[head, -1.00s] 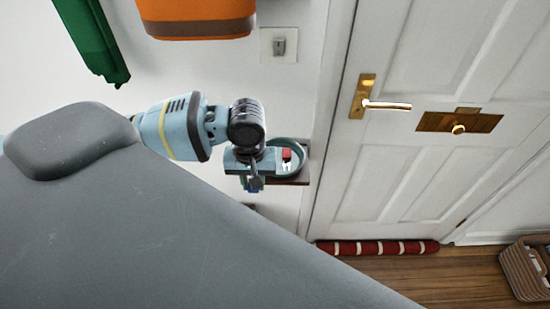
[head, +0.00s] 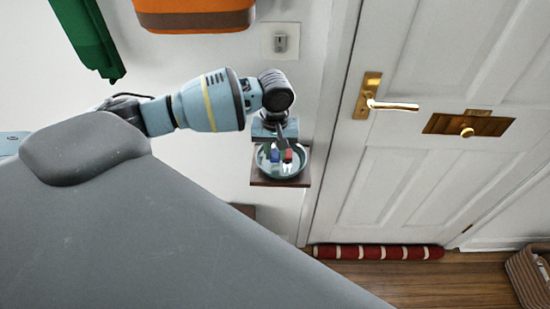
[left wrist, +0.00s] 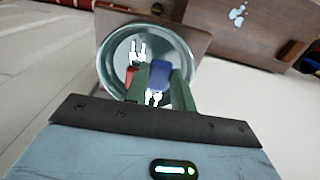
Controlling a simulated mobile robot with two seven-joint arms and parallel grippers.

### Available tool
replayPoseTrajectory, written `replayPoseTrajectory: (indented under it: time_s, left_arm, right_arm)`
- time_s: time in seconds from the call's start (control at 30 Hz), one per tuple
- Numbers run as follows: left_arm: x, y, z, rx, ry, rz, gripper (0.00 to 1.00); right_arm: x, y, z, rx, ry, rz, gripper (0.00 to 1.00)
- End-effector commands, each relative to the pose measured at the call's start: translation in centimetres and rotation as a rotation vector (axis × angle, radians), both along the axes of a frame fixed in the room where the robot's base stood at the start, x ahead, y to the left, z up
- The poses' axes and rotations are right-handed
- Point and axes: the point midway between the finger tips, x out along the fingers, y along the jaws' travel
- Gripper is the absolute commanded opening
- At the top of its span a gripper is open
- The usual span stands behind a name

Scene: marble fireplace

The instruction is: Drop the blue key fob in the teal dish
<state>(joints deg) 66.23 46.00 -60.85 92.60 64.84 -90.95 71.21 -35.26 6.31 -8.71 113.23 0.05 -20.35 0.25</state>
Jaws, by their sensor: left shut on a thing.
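The teal dish (head: 297,172) sits on a small brown wall shelf (head: 262,182) beside the door. My left gripper (head: 281,147) is over the dish. In the left wrist view the blue key fob (left wrist: 160,72) is between the green fingers of my left gripper (left wrist: 165,85), which is shut on it. White keys hang at the fob. A red key fob (head: 288,155) with white keys lies in the dish; it also shows in the left wrist view (left wrist: 130,76), partly hidden by a finger. I cannot tell whether the blue fob touches the dish. My right gripper is not in view.
A white door with a brass handle (head: 390,105) stands to the right. A red striped draught roll (head: 375,252) lies at its foot. An orange thing (head: 195,15) and a green thing (head: 85,35) hang on the wall above. A basket (head: 530,275) stands at the lower right.

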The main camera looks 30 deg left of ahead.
Motion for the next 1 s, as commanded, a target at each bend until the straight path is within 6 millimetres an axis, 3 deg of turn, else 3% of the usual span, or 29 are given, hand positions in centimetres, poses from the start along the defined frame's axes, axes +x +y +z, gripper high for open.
replayPoseTrajectory:
  time_s: [0.1,0.2,0.83,0.87,0.9,1.0]
  left_arm:
    - [-0.3,0.1,-2.3,0.003,0.009,0.0,0.0]
    - [-0.2,0.0,-3.1,0.002,0.006,0.0,0.0]
    - [-0.2,0.1,-4.0,0.002,0.005,0.0,0.0]
    - [-0.2,0.1,-4.1,0.003,0.005,0.0,0.27]
    - [-0.3,0.1,-4.1,0.003,0.005,0.0,0.32]
    - [-0.3,0.1,-4.1,0.003,0.007,0.0,0.34]
  right_arm:
    - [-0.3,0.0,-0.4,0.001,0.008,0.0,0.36]
    - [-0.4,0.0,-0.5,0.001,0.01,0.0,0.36]
    - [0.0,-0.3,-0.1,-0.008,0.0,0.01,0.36]
    - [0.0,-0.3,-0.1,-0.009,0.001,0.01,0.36]
    - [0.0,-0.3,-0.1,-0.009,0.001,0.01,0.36]
    - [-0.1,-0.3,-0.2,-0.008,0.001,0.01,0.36]
